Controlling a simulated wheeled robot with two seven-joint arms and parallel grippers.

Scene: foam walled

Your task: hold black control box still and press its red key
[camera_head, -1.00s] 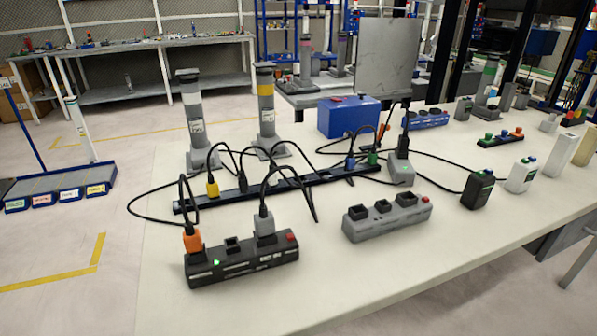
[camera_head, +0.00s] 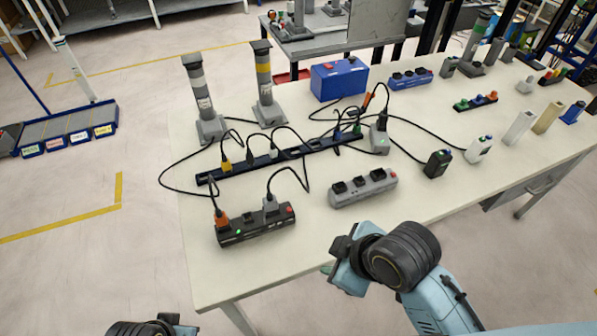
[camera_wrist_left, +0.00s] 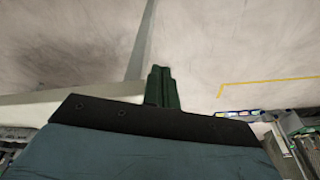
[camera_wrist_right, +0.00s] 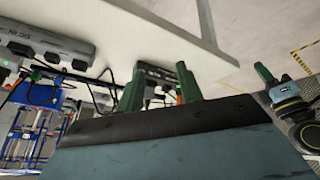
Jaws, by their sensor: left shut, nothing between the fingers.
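A grey socket box (camera_head: 365,190) stands right of the black box. A long dark strip (camera_head: 240,172) with cables lies behind them. Two grey posts, a blue box (camera_head: 339,80) and small black and white boxes stand farther back. The table front (camera_head: 320,235) is bare.

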